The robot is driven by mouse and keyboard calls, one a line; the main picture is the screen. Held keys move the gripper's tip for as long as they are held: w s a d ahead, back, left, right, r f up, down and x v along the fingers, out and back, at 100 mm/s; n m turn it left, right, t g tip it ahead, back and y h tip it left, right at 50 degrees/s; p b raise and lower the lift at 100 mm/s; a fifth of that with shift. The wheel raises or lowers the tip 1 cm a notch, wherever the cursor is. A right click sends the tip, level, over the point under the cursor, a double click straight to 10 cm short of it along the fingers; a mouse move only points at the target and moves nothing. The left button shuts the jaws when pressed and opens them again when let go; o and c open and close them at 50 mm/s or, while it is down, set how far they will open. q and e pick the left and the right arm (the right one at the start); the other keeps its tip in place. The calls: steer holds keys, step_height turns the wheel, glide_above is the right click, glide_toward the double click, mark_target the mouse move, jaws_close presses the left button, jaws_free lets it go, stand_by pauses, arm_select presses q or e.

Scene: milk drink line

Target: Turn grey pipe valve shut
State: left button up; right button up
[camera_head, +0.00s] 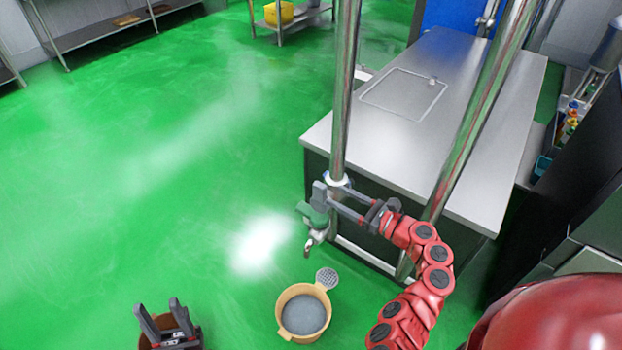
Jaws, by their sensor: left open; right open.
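The shiny grey pipe (345,90) runs down vertically in the middle of the view. At its lower end is a valve (314,216) with a greenish-grey body and a short metal spout pointing down. My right gripper (335,199) is open at the valve, its dark fingers reaching left across the pipe's lower end. It partly hides the valve. Whether the fingers touch the valve's handle, and which way the handle is turned, I cannot tell. My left gripper (161,314) is open and empty at the bottom left, well away from the valve.
A tan bucket (283,323) with grey contents stands on the green floor below the spout, a round perforated piece (327,279) at its rim. A steel counter (440,130) and a slanted pipe (480,110) stand to the right.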

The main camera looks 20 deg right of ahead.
mark_target(314, 183)
steer(key=p+x, duration=0.1)
steer(key=x, duration=0.9)
steer(key=shift+a, duration=0.1)
jaws_close()
stand_by(1.0)
